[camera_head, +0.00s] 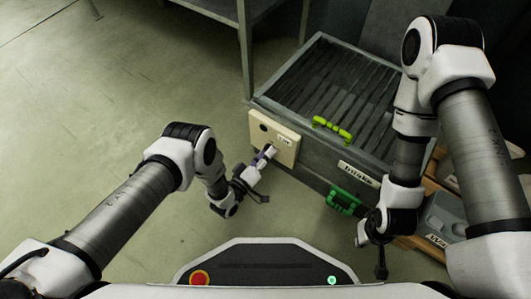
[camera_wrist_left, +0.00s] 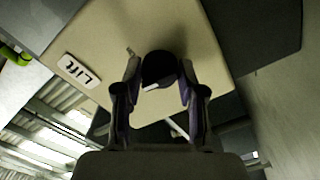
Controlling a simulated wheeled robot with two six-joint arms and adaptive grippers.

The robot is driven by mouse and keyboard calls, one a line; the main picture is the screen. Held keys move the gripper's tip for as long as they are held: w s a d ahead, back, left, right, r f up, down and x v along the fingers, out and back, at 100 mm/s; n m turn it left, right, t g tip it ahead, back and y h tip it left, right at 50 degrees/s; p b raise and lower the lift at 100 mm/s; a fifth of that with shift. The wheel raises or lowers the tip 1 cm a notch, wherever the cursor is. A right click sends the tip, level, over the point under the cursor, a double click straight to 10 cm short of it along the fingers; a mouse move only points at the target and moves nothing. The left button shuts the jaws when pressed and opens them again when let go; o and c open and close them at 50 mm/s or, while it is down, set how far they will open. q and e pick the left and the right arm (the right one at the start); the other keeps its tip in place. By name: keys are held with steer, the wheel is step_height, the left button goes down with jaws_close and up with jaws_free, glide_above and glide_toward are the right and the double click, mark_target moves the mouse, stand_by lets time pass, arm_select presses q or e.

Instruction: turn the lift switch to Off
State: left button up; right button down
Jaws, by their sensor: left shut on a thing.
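The cream switch panel (camera_head: 288,152) is on the side of the grey machine and carries a "Lift" label (camera_wrist_left: 80,72). In the left wrist view the lift switch is a round black knob (camera_wrist_left: 160,66) with a white mark on its edge. My left gripper (camera_head: 267,156) is at the panel, its fingers on either side of the knob and shut on it. The knob is mostly hidden by the fingers in the head view, and its Off marking is not readable. My right gripper (camera_head: 380,258) hangs at the lower right, away from the panel; its jaws are too small to judge.
The slatted machine top (camera_head: 325,85) has a bright green handle (camera_head: 332,129). Below the "Intake" label (camera_head: 355,174) is a darker green handle (camera_head: 343,201). A metal table (camera_head: 247,60) stands behind; grey containers (camera_head: 445,218) sit on wood at right. The left floor is clear.

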arm_select(q)
steer(key=shift+n, duration=0.6)
steer(key=shift+w, duration=0.1)
steer(key=o, duration=1.1)
steer(key=shift+o, duration=0.2)
steer(key=v, duration=1.2)
